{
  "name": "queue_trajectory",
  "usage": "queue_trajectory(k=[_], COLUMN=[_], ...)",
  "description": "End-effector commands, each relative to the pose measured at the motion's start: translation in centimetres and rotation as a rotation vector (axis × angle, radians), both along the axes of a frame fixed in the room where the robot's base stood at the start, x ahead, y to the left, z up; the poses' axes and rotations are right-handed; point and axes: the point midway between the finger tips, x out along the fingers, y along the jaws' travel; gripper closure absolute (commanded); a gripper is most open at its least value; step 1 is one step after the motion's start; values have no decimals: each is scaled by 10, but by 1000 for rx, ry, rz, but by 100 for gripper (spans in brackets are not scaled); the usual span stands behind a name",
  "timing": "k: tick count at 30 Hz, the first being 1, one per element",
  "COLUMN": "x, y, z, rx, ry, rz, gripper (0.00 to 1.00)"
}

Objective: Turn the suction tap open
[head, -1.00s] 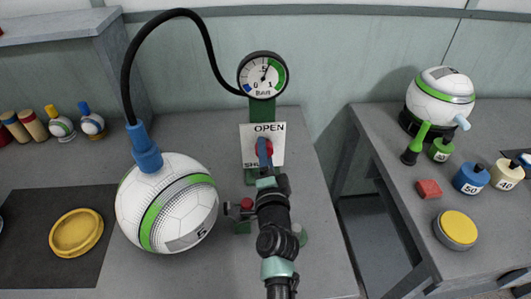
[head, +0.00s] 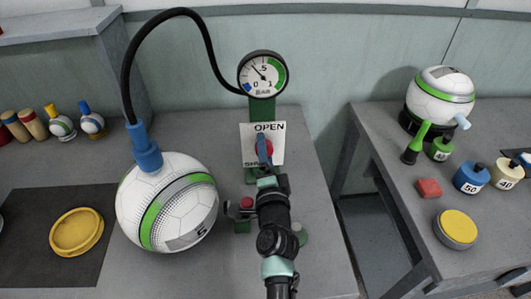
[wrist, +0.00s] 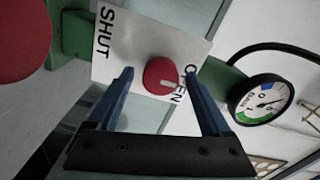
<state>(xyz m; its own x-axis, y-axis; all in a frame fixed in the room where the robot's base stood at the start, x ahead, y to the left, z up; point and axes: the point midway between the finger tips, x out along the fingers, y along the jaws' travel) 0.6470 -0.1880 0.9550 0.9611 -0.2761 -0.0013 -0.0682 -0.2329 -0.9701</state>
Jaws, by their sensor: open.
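The suction tap is a red round knob (wrist: 161,77) on a white plate (wrist: 135,50) marked SHUT and OPEN. In the wrist view its white mark points toward OPEN. My gripper (wrist: 157,74) is open, its blue fingertips on either side of the knob, apart from it as far as I can see. In the head view my gripper (head: 262,142) is in front of the tap and hides much of the knob. The gauge (head: 262,75) above the plate has its needle pointing up and left; it also shows in the wrist view (wrist: 260,99).
A white and green ball (head: 165,205) stands left of my arm, with a blue fitting (head: 144,148) and black hose (head: 127,70) on top. A red button (head: 246,202) is close to my wrist. A yellow disc (head: 76,232) lies on the dark mat (head: 30,215).

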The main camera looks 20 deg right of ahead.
Motion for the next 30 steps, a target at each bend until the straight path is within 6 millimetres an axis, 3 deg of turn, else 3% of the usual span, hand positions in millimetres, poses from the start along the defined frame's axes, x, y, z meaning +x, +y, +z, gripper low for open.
queue_trajectory(k=[8, 24, 30], x=[-9, -99, -119], y=[3, 28, 34], z=[1, 1, 0], rx=[-3, -1, -1], ry=[1, 3, 1], rz=[0, 0, 0], gripper=[17, 17, 17])
